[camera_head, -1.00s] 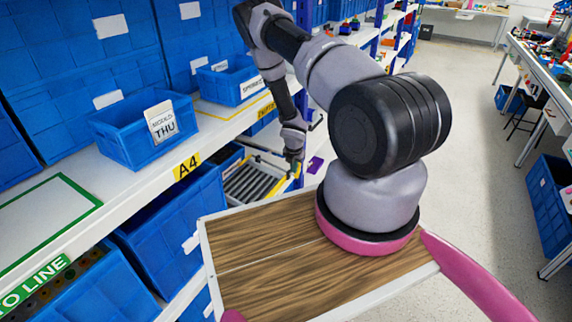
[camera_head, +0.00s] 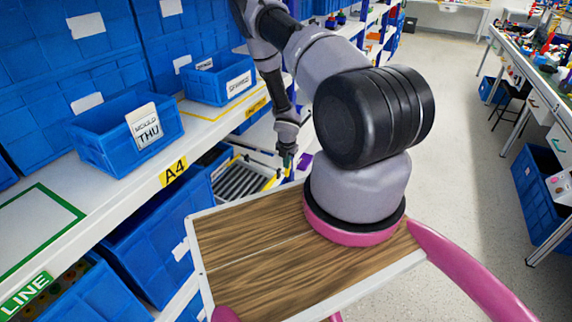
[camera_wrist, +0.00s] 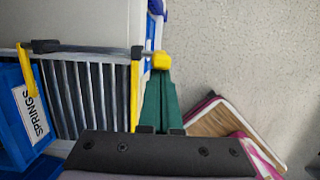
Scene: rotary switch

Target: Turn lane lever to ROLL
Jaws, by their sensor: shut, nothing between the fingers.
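The lane lever shows in the wrist view as a yellow knob (camera_wrist: 161,60) on a short grey rod at the right end of the roller lane (camera_wrist: 85,95). My gripper (camera_wrist: 159,82) is shut and empty, its green fingers together. The fingertips are just below the knob in the picture, touching or almost touching it; I cannot tell which. In the head view my gripper (camera_head: 287,170) hangs at the right side of the roller lane (camera_head: 240,181), and the lever is too small to make out. No ROLL mark is readable.
A blue bin labelled SPRINGS (camera_wrist: 25,115) stands left of the lane in the wrist view. A shelf with the A4 tag (camera_head: 173,171) and blue bins (camera_head: 128,130) runs along the left. Open floor (camera_head: 460,190) lies to the right.

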